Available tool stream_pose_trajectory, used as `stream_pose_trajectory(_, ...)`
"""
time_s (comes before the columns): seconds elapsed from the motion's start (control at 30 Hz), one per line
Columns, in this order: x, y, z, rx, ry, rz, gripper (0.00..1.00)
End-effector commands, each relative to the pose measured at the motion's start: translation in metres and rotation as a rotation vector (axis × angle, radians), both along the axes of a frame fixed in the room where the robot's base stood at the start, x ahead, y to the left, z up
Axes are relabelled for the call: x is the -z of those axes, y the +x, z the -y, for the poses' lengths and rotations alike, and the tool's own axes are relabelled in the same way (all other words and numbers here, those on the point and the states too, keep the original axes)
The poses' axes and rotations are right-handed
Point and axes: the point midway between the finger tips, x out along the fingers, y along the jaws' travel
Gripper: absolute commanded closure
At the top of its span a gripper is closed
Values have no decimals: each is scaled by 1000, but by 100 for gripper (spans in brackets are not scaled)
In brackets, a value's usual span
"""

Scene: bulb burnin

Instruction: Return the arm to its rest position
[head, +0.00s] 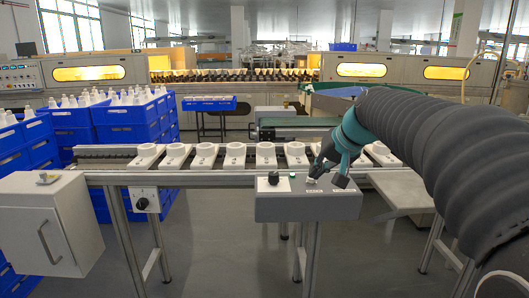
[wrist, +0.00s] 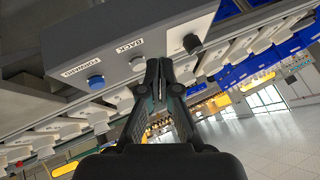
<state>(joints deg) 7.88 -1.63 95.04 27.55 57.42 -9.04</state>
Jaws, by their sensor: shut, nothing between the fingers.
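My gripper (head: 316,176) is at the end of my dark sleeved arm, which reaches in from the right in the head view. Its fingers are close to the top of a grey control box (head: 308,208); I cannot tell whether they touch it. In the wrist view the two dark fingers (wrist: 160,64) are together with nothing between them. The same box (wrist: 125,45) shows there, tilted, with labels reading FORWARD and BACK, a blue button (wrist: 96,82) and a black knob (wrist: 192,43). Part of the box top is hidden behind the gripper in the head view.
A conveyor with a row of white holders (head: 235,156) runs behind the box. A white cabinet (head: 45,222) stands at left, near stacked blue crates (head: 70,135) with white bulbs. A pale side shelf (head: 398,188) lies under my arm.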

Motion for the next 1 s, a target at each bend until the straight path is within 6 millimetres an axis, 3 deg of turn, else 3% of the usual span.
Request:
stream_pose_trajectory(0.03,4,-24,-3,-1,-25,-7,100)
stream_pose_trajectory(0.27,37,-117,-6,-5,-143,-41,100)
stream_pose_trajectory(0.6,109,-242,3,-20,-314,-69,100)
stream_pose_trajectory(0.8,144,-284,10,-30,-380,-74,100)
stream_pose_trajectory(1.0,155,-295,14,-33,-400,-77,100)
